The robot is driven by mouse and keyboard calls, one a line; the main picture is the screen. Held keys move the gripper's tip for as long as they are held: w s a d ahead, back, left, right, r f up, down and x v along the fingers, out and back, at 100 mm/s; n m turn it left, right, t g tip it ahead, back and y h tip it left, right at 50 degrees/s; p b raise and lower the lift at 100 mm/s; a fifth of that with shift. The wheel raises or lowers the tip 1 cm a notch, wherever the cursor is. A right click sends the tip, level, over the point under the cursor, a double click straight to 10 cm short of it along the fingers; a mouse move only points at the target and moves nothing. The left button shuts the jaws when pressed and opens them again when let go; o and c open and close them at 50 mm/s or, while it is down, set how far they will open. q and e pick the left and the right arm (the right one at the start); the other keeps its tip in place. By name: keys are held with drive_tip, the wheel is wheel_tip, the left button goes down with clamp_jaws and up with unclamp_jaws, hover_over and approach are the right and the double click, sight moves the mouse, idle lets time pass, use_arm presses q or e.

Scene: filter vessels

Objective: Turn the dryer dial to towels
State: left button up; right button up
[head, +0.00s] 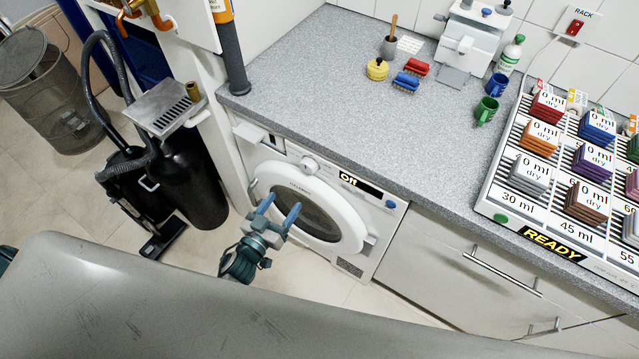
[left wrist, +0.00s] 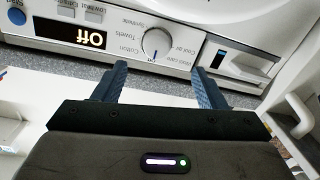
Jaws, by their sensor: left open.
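The dryer (head: 262,178) is a white front-loading machine under the worktop. Its round white dial (head: 308,165) sits on the upper panel, left of a display (head: 360,184) reading "Off". In the left wrist view, which sees the panel upside down, the dial (left wrist: 156,43) is ringed by labels including Towels, Cotton, Synthetic and Cool air. A dark blue mark on the dial points to the picture's bottom, away from Towels. My left gripper (head: 281,205) is open and empty, in front of the dryer door, its fingers apart from the dial. My right gripper is not in view.
The grey worktop (head: 320,75) overhangs the dryer. A black vacuum cleaner (head: 190,185) stands left of the dryer. Floor in front is partly free.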

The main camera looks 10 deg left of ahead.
sight(306, 170)
use_arm(q)
drive_tip(key=x, duration=0.3)
drive_tip(key=p+x, duration=0.1)
drive_tip(key=x, duration=0.2)
drive_tip(key=r+x, duration=0.1)
drive_tip(key=x, duration=0.3)
drive_tip(key=shift+d+p, duration=0.1)
drive_tip(key=shift+p, duration=0.2)
drive_tip(key=shift+w+d, duration=0.15)
drive_tip(key=shift+w, duration=0.35)
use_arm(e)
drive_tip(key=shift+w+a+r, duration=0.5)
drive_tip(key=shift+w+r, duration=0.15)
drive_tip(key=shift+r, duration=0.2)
